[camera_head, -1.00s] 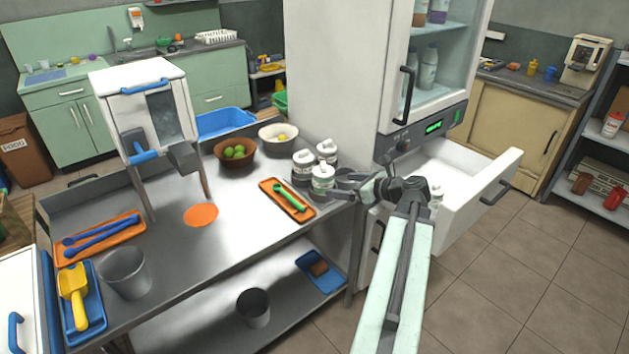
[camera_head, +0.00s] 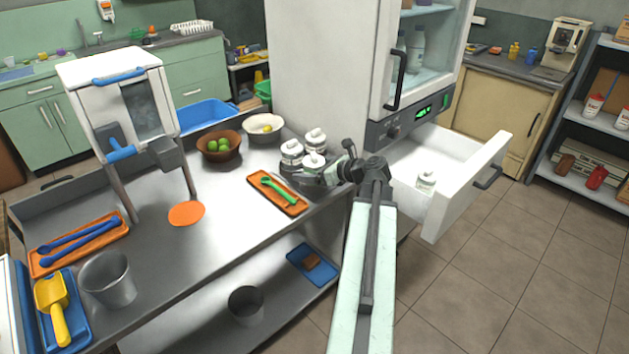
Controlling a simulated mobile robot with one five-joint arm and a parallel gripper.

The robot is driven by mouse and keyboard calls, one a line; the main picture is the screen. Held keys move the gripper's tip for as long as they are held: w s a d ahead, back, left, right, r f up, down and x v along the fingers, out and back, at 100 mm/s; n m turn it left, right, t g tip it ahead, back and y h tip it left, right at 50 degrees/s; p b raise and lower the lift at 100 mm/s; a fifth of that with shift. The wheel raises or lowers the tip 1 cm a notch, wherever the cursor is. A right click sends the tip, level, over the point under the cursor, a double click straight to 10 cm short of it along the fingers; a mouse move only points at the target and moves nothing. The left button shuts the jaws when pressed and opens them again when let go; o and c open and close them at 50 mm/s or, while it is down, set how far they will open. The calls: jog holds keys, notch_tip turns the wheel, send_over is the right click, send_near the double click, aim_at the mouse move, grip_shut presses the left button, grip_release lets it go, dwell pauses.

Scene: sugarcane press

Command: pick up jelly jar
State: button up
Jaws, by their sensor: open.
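Three white-lidded jars with pale labels stand close together at the right end of the steel table: a left jar (camera_head: 291,153), a back jar (camera_head: 315,139) and a front jar (camera_head: 314,160). A similar small white jar (camera_head: 426,181) stands in the open drawer. I cannot read the labels to tell which is the jelly jar. My gripper (camera_head: 318,177) is open and reaches left from the wrist, low at the front jar. Its fingers overlap that jar's lower part in the picture; whether they touch it or stand around it is unclear.
An orange tray (camera_head: 293,207) with a green spoon lies just left of my gripper. The fridge (camera_head: 310,60) rises behind the jars. Its open drawer (camera_head: 452,205) juts out to the right of my arm. The table middle (camera_head: 228,235) is clear.

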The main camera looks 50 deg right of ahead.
jog(key=shift+x, duration=1.05)
jog(key=shift+c, duration=0.6)
jog(key=c, duration=1.8)
notch_tip(320, 180, up, 10)
jog(key=p, duration=1)
jog(key=shift+r, duration=0.2)
